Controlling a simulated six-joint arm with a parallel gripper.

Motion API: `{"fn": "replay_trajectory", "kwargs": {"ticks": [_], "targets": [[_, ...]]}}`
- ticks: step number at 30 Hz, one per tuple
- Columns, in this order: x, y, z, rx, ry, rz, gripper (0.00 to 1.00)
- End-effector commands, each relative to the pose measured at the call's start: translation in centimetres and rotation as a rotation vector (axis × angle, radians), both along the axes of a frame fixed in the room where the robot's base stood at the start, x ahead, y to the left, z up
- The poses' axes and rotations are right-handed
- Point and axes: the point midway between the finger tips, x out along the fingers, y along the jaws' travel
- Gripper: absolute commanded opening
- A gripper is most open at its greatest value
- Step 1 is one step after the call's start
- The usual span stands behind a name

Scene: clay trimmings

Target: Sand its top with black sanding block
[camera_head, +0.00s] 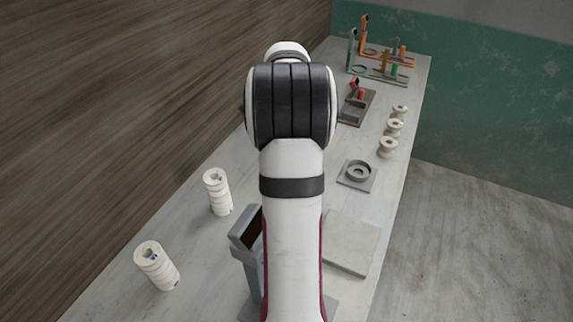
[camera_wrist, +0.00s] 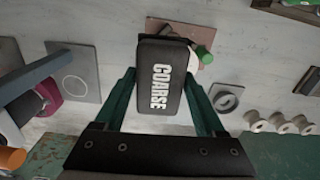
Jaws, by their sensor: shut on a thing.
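In the wrist view my gripper (camera_wrist: 160,78) is shut on the black sanding block (camera_wrist: 160,88), marked COARSE in white, with one green finger on each side of it. The block is above the table, and its far face is hidden. Behind it lies a brown-pink board (camera_wrist: 156,25), mostly covered by the block. I cannot tell which object's top is meant. In the head view my arm hides the gripper and block.
In the head view, two white ringed cylinders (camera_head: 217,192) (camera_head: 156,265) stand at left. A grey ring on a plate (camera_head: 347,182), several pale spools (camera_head: 388,147) and a board with red parts (camera_head: 351,117) lie at right. A bare slab (camera_head: 350,243) lies in front. Coloured stands (camera_head: 383,77) stand at the far end.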

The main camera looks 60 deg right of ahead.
Motion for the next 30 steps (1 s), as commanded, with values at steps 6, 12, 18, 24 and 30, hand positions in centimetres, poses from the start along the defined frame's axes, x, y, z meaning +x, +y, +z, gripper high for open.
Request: {"fn": "replay_trajectory", "kwargs": {"ticks": [6, 12, 18, 24, 30], "targets": [[0.0, 0.0, 1.9, 0.001, 0.001, 0.0, 0.2], [0.0, 0.0, 3.7, 0.001, 0.001, 0.0, 0.2], [0.0, 0.0, 5.3, 0.002, 0.001, -0.001, 0.2], [0.0, 0.0, 5.8, 0.002, 0.001, 0.0, 0.2], [0.0, 0.1, 5.8, 0.002, 0.001, 0.004, 0.2]]}}
